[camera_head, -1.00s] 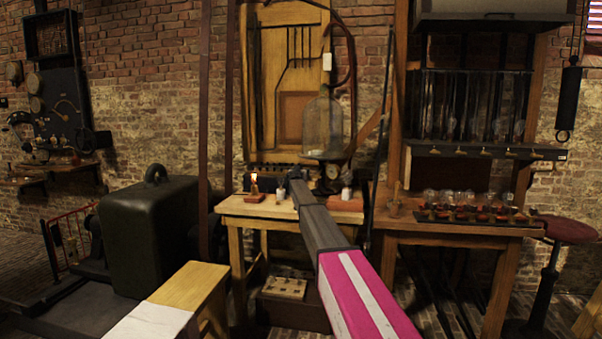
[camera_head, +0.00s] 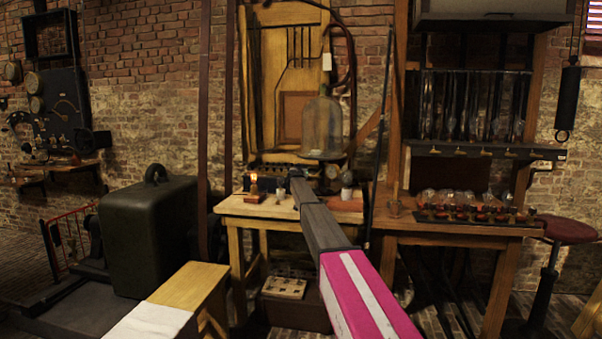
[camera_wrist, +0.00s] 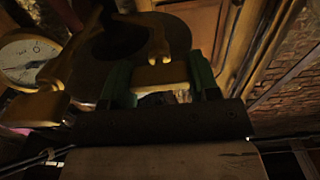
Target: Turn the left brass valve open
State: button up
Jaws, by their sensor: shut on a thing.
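In the wrist view my gripper (camera_wrist: 157,85) has its green fingers on either side of a brass valve handle (camera_wrist: 160,74) and is shut on it. A second brass valve handle (camera_wrist: 42,98) shows at the left of that view, apart from the fingers. In the head view my arm reaches to the back of the light wooden table (camera_head: 232,206). My gripper and the valves are too small and dark there to make out clearly.
A white dial gauge (camera_wrist: 25,60) is close to the second handle. A glass bell jar (camera_head: 322,128) stands just right of my arm's end. A lit candle (camera_head: 253,186) is on the table to the left. A bench with several bulbs (camera_head: 455,203) stands right.

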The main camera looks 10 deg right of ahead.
jog(key=n, duration=0.4)
jog(key=shift+n, duration=0.4)
jog(key=n, duration=0.4)
jog(key=shift+a+n, duration=0.15)
jog(key=shift+n, duration=0.15)
jog(key=n, duration=0.4)
jog(key=shift+f, duration=0.15)
jog(key=shift+n, duration=2.1)
jog(key=shift+f, duration=0.1)
jog(key=o, duration=0.9)
